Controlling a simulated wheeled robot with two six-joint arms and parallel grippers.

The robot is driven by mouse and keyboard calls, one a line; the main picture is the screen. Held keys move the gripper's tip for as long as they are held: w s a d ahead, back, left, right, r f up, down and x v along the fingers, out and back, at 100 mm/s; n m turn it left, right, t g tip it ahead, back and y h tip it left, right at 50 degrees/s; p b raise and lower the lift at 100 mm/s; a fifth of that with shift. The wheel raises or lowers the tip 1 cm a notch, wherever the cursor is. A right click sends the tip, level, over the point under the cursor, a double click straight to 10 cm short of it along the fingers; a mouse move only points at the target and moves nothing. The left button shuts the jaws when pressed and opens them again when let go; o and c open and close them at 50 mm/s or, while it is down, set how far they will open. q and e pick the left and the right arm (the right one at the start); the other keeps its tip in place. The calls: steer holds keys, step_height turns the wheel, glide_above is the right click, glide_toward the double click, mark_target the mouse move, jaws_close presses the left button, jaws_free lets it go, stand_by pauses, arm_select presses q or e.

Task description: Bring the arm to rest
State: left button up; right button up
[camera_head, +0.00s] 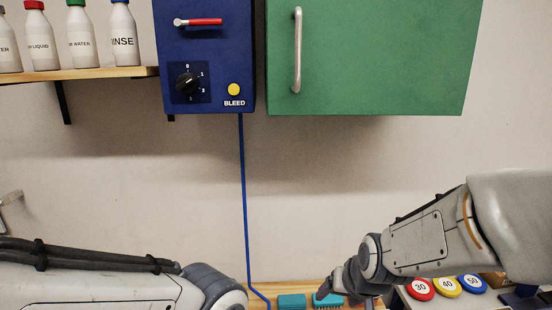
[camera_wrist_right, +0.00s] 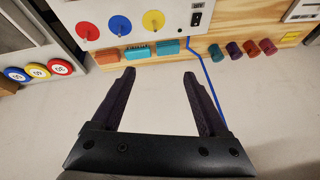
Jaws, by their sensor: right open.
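My right arm comes in from the right in the head view, bent down toward the bench. Its gripper (camera_head: 338,285) is small and dark there, low in the picture in front of the teal blocks. In the right wrist view the same gripper (camera_wrist_right: 158,74) is open, its two dark fingers apart with nothing between them. A plain pale surface lies behind the fingers. My left arm crosses the lower left of the head view, and its gripper is out of the picture.
A blue box (camera_head: 208,55) with a red handle and a green cabinet (camera_head: 370,55) hang on the wall. Bottles stand on a wooden shelf (camera_head: 110,72). Teal blocks (camera_wrist_right: 167,47), coloured cylinders (camera_wrist_right: 235,52) and a white knobbed panel (camera_wrist_right: 95,30) line the far side in the wrist view.

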steer(key=s+d+f+n+g+h, duration=0.1)
steer(key=s+d+f+n+g, duration=0.15)
steer(key=s+d+f, duration=0.35)
steer(key=s+a+n+g+b, duration=0.3)
steer(key=s+a+n+b, duration=0.3)
steer(key=s+a, duration=0.8)
steer(key=shift+s+f+y+b, duration=0.25)
steer(key=shift+f+y+b, duration=0.15)
steer(key=shift+b, duration=0.4)
